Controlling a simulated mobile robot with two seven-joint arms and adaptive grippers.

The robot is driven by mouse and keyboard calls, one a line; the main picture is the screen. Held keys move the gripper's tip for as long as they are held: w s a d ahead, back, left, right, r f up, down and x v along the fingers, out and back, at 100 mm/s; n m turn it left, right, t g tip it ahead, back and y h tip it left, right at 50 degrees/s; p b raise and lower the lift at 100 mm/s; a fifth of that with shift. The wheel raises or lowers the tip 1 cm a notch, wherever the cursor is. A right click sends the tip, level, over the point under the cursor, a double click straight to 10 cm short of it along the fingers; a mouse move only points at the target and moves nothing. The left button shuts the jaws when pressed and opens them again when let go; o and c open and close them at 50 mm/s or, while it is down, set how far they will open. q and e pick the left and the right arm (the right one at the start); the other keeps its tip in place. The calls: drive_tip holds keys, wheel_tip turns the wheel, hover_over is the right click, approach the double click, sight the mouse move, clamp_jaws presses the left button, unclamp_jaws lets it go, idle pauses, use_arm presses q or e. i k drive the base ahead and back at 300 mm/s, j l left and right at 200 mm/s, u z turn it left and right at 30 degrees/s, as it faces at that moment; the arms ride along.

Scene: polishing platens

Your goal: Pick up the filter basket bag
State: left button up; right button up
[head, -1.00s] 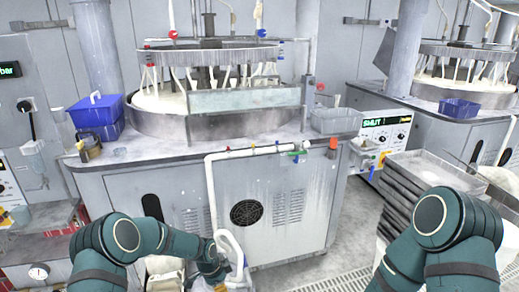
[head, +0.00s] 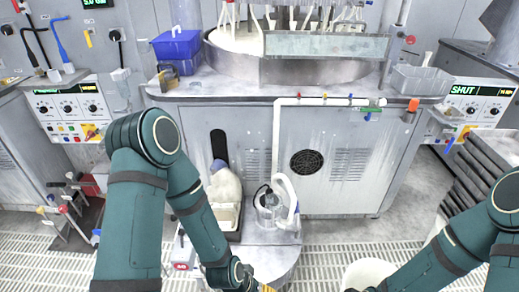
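A whitish, rounded bag-like object (head: 224,188) stands in a pale open tray at the front of the middle machine, with a dark blue part at its top. It looks like the filter basket bag, but I cannot be sure.
A clear container with a white hose (head: 287,197) stands right of the bag on a low grey platform (head: 262,258). A white round vessel (head: 369,273) is on the floor at the bottom. Dark stacked trays (head: 478,185) stand at right. Grated floor (head: 330,262) lies between.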

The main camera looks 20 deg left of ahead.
sight(226, 215)
drive_tip(key=u, duration=0.9)
drive_tip(key=j+z, duration=0.1)
drive_tip(key=z, duration=0.3)
drive_tip(key=j+z, duration=0.15)
drive_tip(key=z, duration=0.25)
drive_tip(key=j+z, duration=0.1)
drive_tip(key=z, duration=0.25)
drive_tip(key=k+j+z, duration=0.1)
drive_tip(key=j+z, duration=0.25)
drive_tip(key=k+j+z, duration=0.15)
drive_tip(key=j+z, duration=0.15)
drive_tip(key=j, duration=0.25)
drive_tip(key=k+j, duration=0.15)
drive_tip(key=j, duration=0.2)
drive_tip(key=k+j+z, duration=0.1)
drive_tip(key=j, duration=0.2)
drive_tip(key=k+j, duration=0.15)
drive_tip(key=j, duration=0.2)
drive_tip(key=k+j+z, duration=0.1)
drive_tip(key=j, duration=0.2)
drive_tip(key=i, duration=0.4)
